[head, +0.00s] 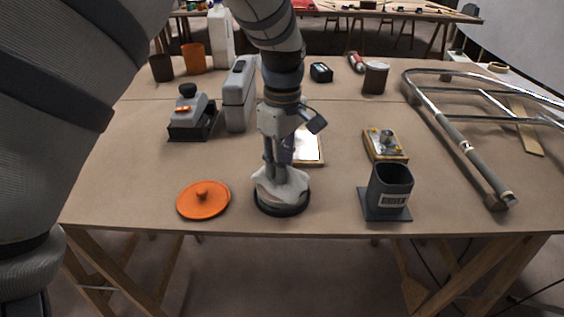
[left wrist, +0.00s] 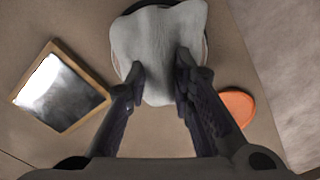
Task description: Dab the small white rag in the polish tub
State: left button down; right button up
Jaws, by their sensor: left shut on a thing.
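My left gripper (head: 276,165) points down near the table's front edge. It is shut on the small white rag (head: 281,184), which bunches between the fingertips and spreads below them. The rag lies on or just over the dark, round, low polish tub (head: 283,210) and covers most of its opening. I cannot tell how deep the rag reaches. In the left wrist view the rag (left wrist: 157,38) hides nearly all of the tub, with only a dark rim showing around it. My right gripper is not in view.
A grey holder (head: 389,190) stands to the right, with a small brass-fitted block (head: 386,145) behind it. A wood-framed mirror-like plate (head: 308,147) lies behind the gripper. A metal rail frame (head: 460,140) fills the right side. A grey canister (head: 239,95) stands behind left.

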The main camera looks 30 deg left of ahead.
pick_arm(q)
jog(key=shift+f, duration=0.55)
dwell(0.5)
dwell(1.2)
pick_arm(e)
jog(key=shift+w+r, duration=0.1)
pick_arm(q)
notch_tip(320, 180, up, 5)
jog(key=shift+r+p, duration=0.2)
jog(key=shift+p, duration=0.45)
jog(key=shift+r, duration=0.85)
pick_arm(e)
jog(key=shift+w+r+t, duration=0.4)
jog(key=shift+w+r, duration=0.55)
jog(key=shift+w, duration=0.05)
pick_arm(q)
jog(key=shift+f, duration=0.1)
